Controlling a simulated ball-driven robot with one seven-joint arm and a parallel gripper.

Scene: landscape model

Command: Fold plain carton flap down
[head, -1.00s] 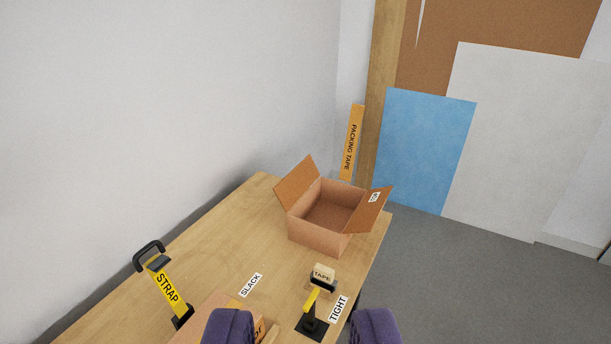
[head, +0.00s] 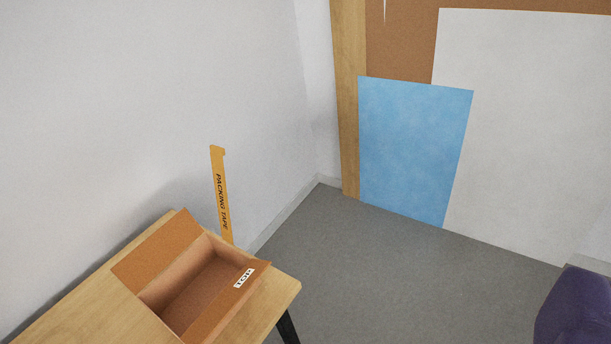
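The brown open carton (head: 185,325) stands on the wooden table at lower left, cut off by the bottom edge. Its plain flap (head: 160,250) is on the left side, raised and leaning outward. The opposite flap (head: 232,298) bears a white label (head: 244,278) and is also open, leaning outward to the right. The carton's inside looks empty where visible. The other finger is out of view.
The table (head: 60,315) ends just right of the carton, with a dark leg (head: 288,327) below. An orange strip marked "PACKING TAPE" (head: 222,200) stands behind the carton. Blue (head: 415,150) and white (head: 530,130) panels lean at the back. The grey floor (head: 400,275) is clear.

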